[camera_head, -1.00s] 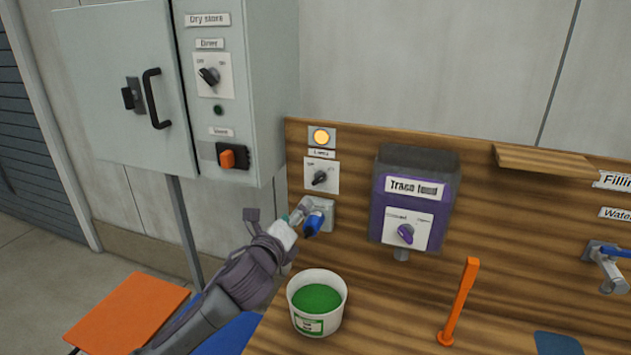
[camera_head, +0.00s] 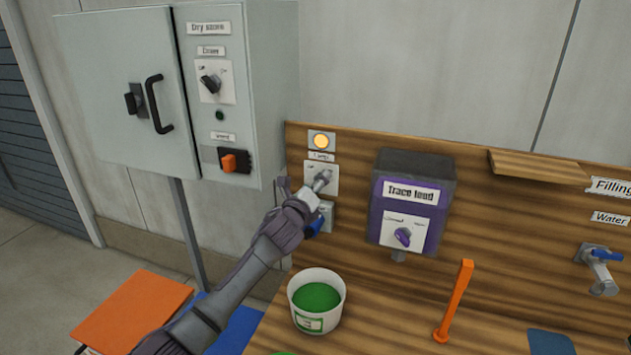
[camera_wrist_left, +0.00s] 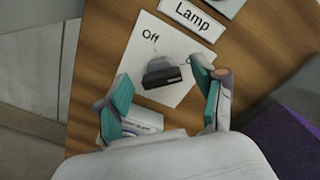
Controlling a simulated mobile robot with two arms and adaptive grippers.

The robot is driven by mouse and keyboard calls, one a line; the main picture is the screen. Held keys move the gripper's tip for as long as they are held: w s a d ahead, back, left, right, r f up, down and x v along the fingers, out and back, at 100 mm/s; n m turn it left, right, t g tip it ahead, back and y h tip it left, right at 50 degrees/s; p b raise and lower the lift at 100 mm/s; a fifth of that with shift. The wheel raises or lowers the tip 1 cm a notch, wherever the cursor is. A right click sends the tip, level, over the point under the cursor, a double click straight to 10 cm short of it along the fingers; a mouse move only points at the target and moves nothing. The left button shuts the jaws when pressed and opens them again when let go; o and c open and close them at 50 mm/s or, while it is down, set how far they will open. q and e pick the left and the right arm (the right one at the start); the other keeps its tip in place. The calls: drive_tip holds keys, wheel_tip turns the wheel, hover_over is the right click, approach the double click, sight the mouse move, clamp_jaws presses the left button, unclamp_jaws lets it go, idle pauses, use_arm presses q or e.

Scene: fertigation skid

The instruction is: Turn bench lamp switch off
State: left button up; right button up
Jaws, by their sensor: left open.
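The lamp switch is a dark rotary knob (camera_wrist_left: 166,73) on a white plate (camera_wrist_left: 195,56), under a "Lamp" label (camera_wrist_left: 204,18). "Off" is printed at the plate's upper left. In the left wrist view my left gripper (camera_wrist_left: 162,104) is open, with one teal-padded finger on each side below the knob. In the head view my left gripper (camera_head: 322,183) is in front of the plate and covers the knob. The round lamp indicator (camera_head: 321,142) above it glows yellow. My right gripper is not in view.
A blue-handled fitting (camera_head: 314,225) sits just below the switch, partly behind my arm. A purple "Trace feed" box (camera_head: 411,205) is to the right. A white tub (camera_head: 317,318) with green contents and an upright orange lever (camera_head: 456,301) stand on the bench below.

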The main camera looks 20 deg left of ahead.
use_arm(q)
drive_tip(key=shift+w, duration=0.3)
drive_tip(key=c, duration=1.1)
drive_tip(key=shift+c, duration=0.2)
